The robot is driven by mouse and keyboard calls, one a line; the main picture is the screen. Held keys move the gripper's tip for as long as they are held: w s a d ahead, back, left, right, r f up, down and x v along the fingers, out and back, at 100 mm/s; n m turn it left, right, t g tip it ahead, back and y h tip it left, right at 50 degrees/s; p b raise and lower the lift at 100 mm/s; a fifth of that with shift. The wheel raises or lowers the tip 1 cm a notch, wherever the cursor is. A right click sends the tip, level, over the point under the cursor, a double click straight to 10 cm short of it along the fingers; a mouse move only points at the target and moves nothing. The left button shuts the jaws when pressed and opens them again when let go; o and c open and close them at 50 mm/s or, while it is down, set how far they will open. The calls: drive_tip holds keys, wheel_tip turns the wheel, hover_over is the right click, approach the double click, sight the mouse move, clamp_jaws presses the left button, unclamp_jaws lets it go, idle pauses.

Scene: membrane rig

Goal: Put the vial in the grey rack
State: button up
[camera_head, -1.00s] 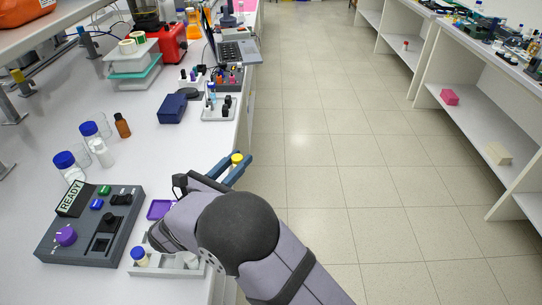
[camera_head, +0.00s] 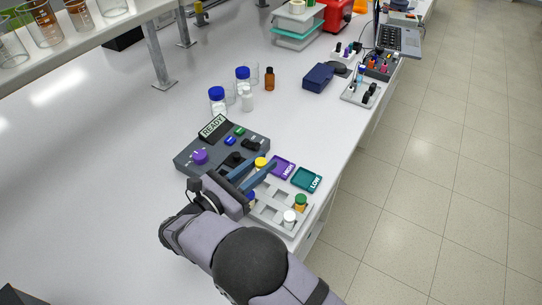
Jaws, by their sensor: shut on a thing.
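My gripper (camera_head: 258,174), with blue fingers, is shut on a vial with a yellow cap (camera_head: 260,162). Only the cap shows clearly; the fingers hide most of its body. The grey rack (camera_head: 272,221) lies on the bench near the front edge, just nearer and to the right of the fingertips. It holds a white-capped vial (camera_head: 289,217) and a green-capped vial (camera_head: 300,202) on its right side. A blue-capped vial (camera_head: 251,197) is partly hidden beside my gripper at its left. Several rack sockets look empty. I cannot tell how high the held vial is.
A dark device (camera_head: 190,160) with a READY display stands left of the fingers. A purple HIGH tray (camera_head: 281,168) and a teal LOW tray (camera_head: 307,179) lie behind the rack. Blue-capped bottles (camera_head: 217,100) and a brown bottle (camera_head: 270,79) stand farther back. Bare bench lies at the left.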

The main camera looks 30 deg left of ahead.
drive_tip(key=shift+f, duration=0.1)
drive_tip(key=shift+f+b, duration=1.4)
drive_tip(key=shift+f, duration=0.4)
drive_tip(key=shift+s+d+f+b, duration=0.1)
drive_tip(key=shift+d+f+b, duration=0.15)
drive_tip(key=shift+f+b, duration=0.6)
idle(1.6)
drive_tip(key=shift+p, duration=0.45)
drive_tip(key=shift+a+r+p, duration=0.15)
drive_tip(key=shift+r+p, duration=0.35)
drive_tip(key=shift+r, duration=0.25)
drive_tip(key=shift+a+r+p, duration=0.1)
drive_tip(key=shift+r+p, duration=0.4)
drive_tip(key=shift+r, duration=0.25)
